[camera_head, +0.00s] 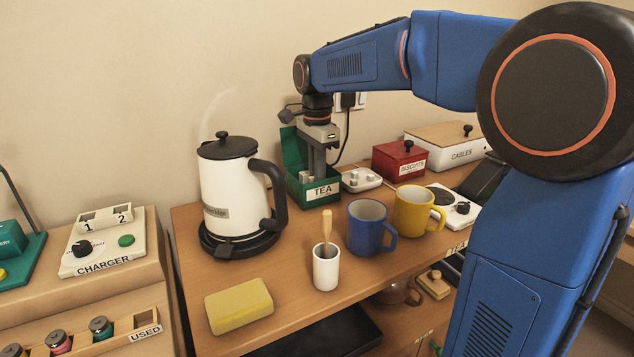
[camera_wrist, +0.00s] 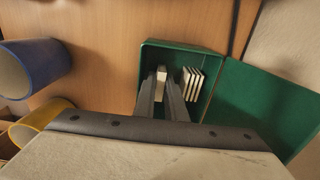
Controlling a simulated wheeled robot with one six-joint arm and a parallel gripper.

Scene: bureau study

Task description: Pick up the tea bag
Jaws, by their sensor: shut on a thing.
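The green tea box (camera_head: 303,195), labelled TEA, stands open behind the mugs, its lid (camera_wrist: 268,105) folded back. My gripper (camera_head: 317,172) reaches down into it from above. In the wrist view, my gripper's two fingers (camera_wrist: 162,86) are inside the box, shut on a pale tea bag (camera_wrist: 161,75) held between their tips. Several other pale tea bags (camera_wrist: 193,84) stand in a row just right of the fingers, inside the box. The lower part of the held tea bag is hidden by the fingers.
A white kettle (camera_head: 228,190) stands left of the box. A blue mug (camera_head: 366,228) and a yellow mug (camera_head: 412,212) stand in front, to the right. A white cup with a wooden stirrer (camera_head: 326,268) and a yellow sponge (camera_head: 239,305) are nearer. A red biscuits tin (camera_head: 398,160) is at right.

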